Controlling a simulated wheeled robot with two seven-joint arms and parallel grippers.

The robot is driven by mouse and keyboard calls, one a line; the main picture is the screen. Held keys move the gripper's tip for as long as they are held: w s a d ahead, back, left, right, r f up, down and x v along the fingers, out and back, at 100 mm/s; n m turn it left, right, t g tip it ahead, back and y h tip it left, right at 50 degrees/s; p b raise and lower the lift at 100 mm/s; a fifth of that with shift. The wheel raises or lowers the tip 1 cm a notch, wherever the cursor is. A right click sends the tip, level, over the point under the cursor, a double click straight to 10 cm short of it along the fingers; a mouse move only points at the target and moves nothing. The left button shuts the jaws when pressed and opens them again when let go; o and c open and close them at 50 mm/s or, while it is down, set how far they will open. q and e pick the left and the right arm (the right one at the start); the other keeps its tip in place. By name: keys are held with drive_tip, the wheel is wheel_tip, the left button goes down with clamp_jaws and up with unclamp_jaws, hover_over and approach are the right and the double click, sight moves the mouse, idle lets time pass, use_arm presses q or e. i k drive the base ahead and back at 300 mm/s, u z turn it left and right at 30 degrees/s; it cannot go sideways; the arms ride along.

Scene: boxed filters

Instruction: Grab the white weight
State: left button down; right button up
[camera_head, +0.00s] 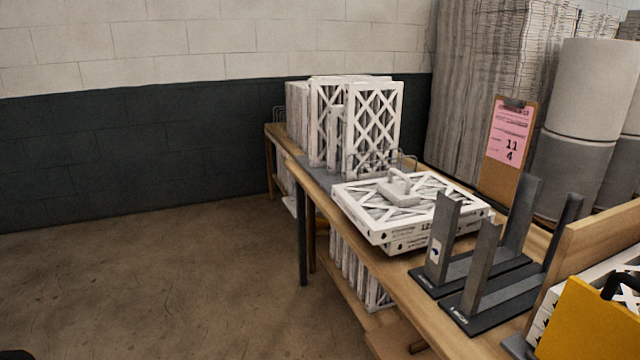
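The white weight (399,192) is a small block with a raised handle on top. It rests on the upper face of a flat stack of white-framed filters (362,222) on the wooden table. Its handle points up and nothing covers it. Neither of my grippers can be made out in the head view.
Upright filters (372,130) stand behind the stack, by a wire rack. Dark metal bookends (478,265) stand to its right, with a clipboard (511,145) behind them. A yellow object (585,320) is at the lower right. The floor (150,280) left of the table (408,300) is clear.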

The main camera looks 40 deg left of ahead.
sight(401, 195)
drive_tip(key=u, duration=0.95)
drive_tip(key=k, duration=0.4)
drive_tip(key=u, duration=0.9)
drive_tip(key=k, duration=0.8)
drive_tip(key=u, duration=0.7)
drive_tip(key=i, duration=2.55)
drive_tip(key=z, duration=0.95)
drive_tip(key=i, duration=1.8)
drive_tip(key=z, duration=1.25)
